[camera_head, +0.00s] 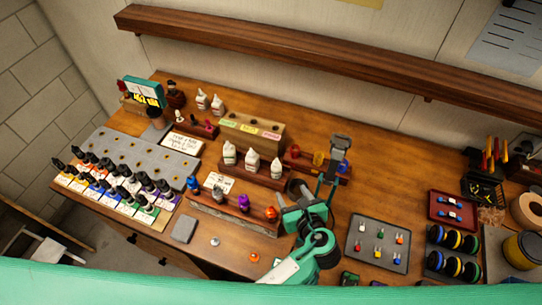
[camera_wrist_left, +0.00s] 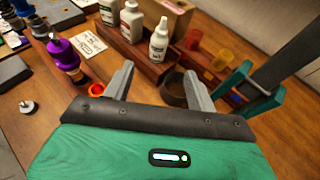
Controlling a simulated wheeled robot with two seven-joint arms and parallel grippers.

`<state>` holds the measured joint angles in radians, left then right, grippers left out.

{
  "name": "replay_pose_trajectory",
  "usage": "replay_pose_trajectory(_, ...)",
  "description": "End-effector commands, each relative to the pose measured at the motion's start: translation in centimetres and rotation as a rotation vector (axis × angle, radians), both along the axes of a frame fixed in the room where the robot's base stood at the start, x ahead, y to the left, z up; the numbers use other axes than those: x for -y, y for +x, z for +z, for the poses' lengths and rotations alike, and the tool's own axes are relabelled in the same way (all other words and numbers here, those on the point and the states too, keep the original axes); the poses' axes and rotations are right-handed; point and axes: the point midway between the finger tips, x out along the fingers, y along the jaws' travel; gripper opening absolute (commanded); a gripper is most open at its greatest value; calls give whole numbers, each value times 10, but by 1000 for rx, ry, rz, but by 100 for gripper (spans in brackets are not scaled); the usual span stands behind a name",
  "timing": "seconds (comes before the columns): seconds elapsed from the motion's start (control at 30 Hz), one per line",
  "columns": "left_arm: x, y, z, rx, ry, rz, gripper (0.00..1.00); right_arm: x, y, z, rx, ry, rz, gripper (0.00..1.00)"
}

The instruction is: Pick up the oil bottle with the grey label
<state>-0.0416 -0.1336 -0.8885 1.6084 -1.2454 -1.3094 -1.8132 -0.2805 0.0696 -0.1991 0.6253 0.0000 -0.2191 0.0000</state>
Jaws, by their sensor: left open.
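Three white oil bottles stand upright in a wooden rack (camera_head: 257,180) at mid table. The right one (camera_head: 275,169), with a dark-greyish label, also shows in the left wrist view (camera_wrist_left: 158,40). In the head view the labels are too small to tell apart. My left gripper (camera_wrist_left: 160,72) is open and empty, its fingers spread just in front of the rack, pointing toward the right bottle and apart from it. In the head view it shows (camera_head: 298,197) to the front right of the bottles. My right gripper is not in view.
A dark round cup (camera_wrist_left: 174,92) stands close beyond my fingers. A front rack (camera_head: 235,213) holds a purple bottle (camera_head: 244,202) and an orange one. A green and grey upright piece (camera_head: 338,150) rises to the right. Two more white bottles (camera_head: 202,99) stand farther back.

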Motion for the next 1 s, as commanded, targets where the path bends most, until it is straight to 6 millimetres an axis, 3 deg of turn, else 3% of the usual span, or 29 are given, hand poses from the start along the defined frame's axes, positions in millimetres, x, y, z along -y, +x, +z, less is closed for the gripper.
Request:
replay_pose_trajectory(0.23,-11,26,-11,1,2,1,57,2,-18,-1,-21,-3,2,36)
replay_pose_trajectory(0.43,-21,55,-30,1,-1,3,57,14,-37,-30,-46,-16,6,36)
replay_pose_trajectory(0.57,-25,66,-33,1,-2,1,57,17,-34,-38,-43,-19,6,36)
replay_pose_trajectory(0.8,-28,73,-34,-1,-1,0,57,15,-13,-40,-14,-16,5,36)
replay_pose_trajectory(1.0,-33,86,-43,0,-3,2,57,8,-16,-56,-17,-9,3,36)
